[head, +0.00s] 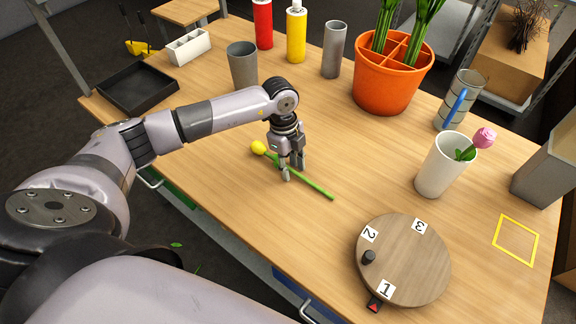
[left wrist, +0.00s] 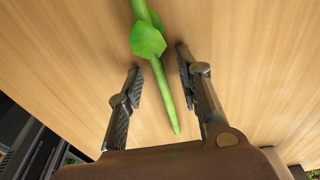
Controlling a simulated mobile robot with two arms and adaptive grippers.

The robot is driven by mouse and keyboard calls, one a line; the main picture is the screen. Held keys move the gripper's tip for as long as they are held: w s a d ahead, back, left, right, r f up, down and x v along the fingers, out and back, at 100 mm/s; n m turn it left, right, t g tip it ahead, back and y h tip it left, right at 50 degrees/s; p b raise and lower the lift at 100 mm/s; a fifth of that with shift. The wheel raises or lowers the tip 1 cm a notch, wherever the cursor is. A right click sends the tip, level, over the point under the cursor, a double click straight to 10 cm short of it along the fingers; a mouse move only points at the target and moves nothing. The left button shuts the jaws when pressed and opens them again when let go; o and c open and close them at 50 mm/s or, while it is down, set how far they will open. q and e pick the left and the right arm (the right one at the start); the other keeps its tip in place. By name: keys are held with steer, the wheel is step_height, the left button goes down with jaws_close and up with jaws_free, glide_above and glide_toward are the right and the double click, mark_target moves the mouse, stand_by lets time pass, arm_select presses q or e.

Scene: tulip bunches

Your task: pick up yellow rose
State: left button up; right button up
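The yellow rose (head: 258,147) lies on the wooden table, with its yellow head at the left and its green stem (head: 318,189) running toward the lower right. My left gripper (head: 293,172) points down over the stem, just right of the head. In the left wrist view the stem (left wrist: 167,85) with a green leaf (left wrist: 148,41) passes between the two spread fingers of my left gripper (left wrist: 160,64); the gripper is open, with gaps beside the stem. The rose's head is out of that view. My right gripper is not in view.
A round wooden turntable (head: 415,262) with number cards stands at the lower right. A white cup (head: 440,170) holds a pink rose (head: 485,138). An orange pot (head: 385,88), a grey cup (head: 242,66) and bottles stand farther back. The table around the yellow rose is clear.

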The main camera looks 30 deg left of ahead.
mark_target(291, 169)
arm_select(q)
steer(key=shift+c, duration=0.2)
jaws_close()
steer(key=shift+r, duration=0.1)
stand_by(0.4)
step_height(291, 169, up, 20)
steer(key=b, duration=0.1)
steer(key=shift+b, duration=0.35)
